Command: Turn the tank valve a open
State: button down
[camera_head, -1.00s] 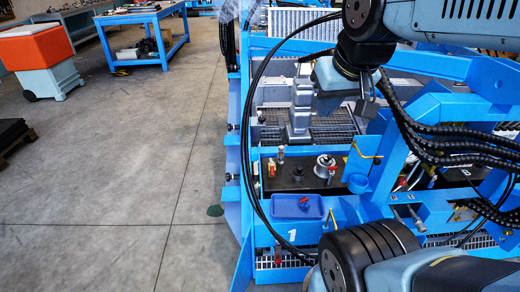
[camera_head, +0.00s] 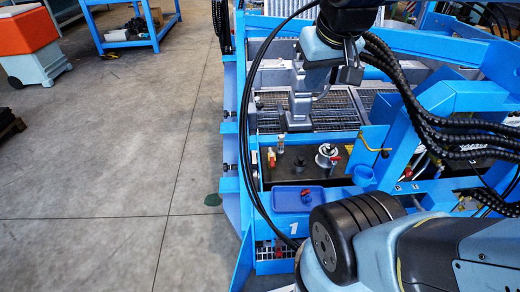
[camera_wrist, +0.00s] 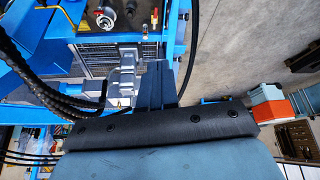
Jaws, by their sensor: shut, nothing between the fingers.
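A dark tank top (camera_head: 285,178) sits in the blue frame, right of centre in the head view. A small red-handled valve (camera_head: 271,158) stands at its left end, beside a slim fitting with a pale top (camera_head: 280,145). A silver round cap with a red part (camera_head: 327,157) stands further right. Which of these is valve a I cannot tell. My gripper (camera_head: 347,76) is shut and empty, above and behind the tank in the picture, apart from the fittings. In the wrist view its fingers (camera_wrist: 156,75) lie together; the red-handled valve (camera_wrist: 154,18) and silver cap (camera_wrist: 103,19) show near the top edge.
A blue tray (camera_head: 292,200) with a red item sits in front of the tank. A grey upright machine part (camera_head: 299,105) rises behind. Open floor (camera_head: 110,180) lies left.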

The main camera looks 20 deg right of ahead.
jog(key=w+a+f+n+g+h, duration=0.1)
jog(key=w+f+n, duration=0.2)
jog(key=w+f, duration=0.35)
jog(key=w+f+n+g+h, duration=0.1)
jog(key=w+f+n+g, duration=0.15)
jog(key=w, duration=0.75)
jog(key=w+a+f+n+g+h, duration=0.1)
jog(key=w+f+n, duration=0.1)
jog(key=w+f, duration=0.55)
jog(key=w+a+f+n+g, duration=0.15)
jog(key=w+f+n, duration=0.25)
jog(key=w+f, duration=0.55)
jog(key=n+h, duration=0.1)
jog(key=n, duration=0.2)
send_near(272, 160)
jog(key=a+f, duration=0.4)
jog(key=f, duration=0.3)
jog(key=shift+g, duration=0.3)
jog(key=shift+s+d, duration=0.2)
jog(key=shift+d, duration=0.85)
jog(key=shift+s+d, duration=0.15)
jog(key=shift+d, duration=0.9)
